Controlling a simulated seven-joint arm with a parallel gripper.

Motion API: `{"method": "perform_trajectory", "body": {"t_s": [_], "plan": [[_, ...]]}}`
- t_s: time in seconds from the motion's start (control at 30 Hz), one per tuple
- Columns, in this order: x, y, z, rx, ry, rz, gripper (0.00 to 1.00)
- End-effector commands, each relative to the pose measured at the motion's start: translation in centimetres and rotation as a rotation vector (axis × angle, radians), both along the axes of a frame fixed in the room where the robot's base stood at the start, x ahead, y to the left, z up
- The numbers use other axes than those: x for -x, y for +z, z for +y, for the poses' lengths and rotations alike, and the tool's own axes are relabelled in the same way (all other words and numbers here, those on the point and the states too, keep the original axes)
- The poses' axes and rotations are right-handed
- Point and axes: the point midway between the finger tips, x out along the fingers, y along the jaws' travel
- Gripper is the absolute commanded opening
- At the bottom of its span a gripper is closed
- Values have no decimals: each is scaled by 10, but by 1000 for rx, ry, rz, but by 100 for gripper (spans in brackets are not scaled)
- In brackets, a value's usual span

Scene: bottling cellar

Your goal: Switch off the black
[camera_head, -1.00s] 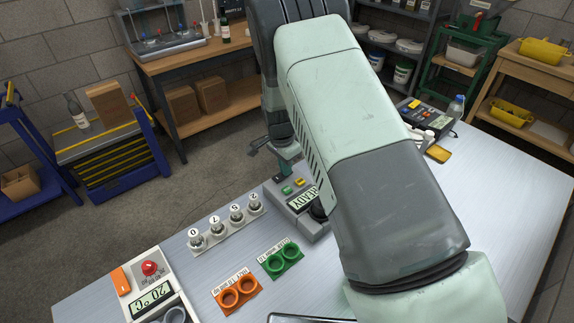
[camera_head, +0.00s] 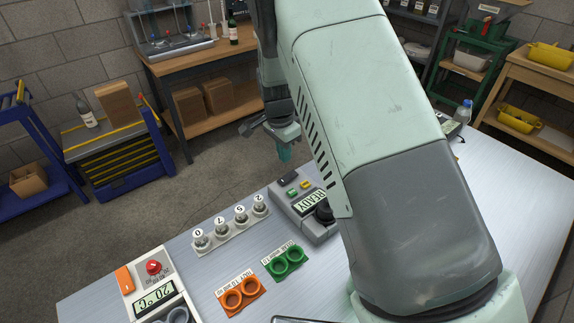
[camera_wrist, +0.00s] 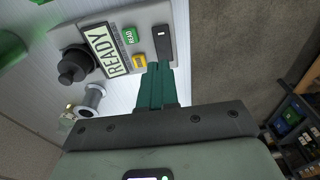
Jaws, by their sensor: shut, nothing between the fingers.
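A grey instrument (camera_head: 318,232) with a READY display (camera_head: 313,203) sits at the table's far edge. Its black switch (camera_head: 289,178) is at the far end; it also shows in the wrist view (camera_wrist: 163,42). Which way the switch is set I cannot tell. The instrument also carries a green READ button (camera_wrist: 130,36), a yellow button (camera_wrist: 139,61) and a black round part (camera_wrist: 76,64). My gripper (camera_head: 284,156) is shut and empty, just beyond and above the switch. In the wrist view its green fingertips (camera_wrist: 158,68) appear just below the switch, apart from it.
A row of numbered vials (camera_head: 220,235), a green holder (camera_head: 286,263), an orange holder (camera_head: 240,295) and a 20 °C unit (camera_head: 140,277) with a red knob stand left of the instrument. My arm hides much of the right side. Floor lies beyond the far edge.

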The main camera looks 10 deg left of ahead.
Motion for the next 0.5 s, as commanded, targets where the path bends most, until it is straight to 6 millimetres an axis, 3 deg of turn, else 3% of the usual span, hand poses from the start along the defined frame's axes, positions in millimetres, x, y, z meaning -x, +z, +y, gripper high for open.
{"method": "perform_trajectory", "body": {"t_s": [0.2,0.5], "plan": [[5,43,5,-1,0,-2,0],[7,62,7,1,-1,1,0]]}}
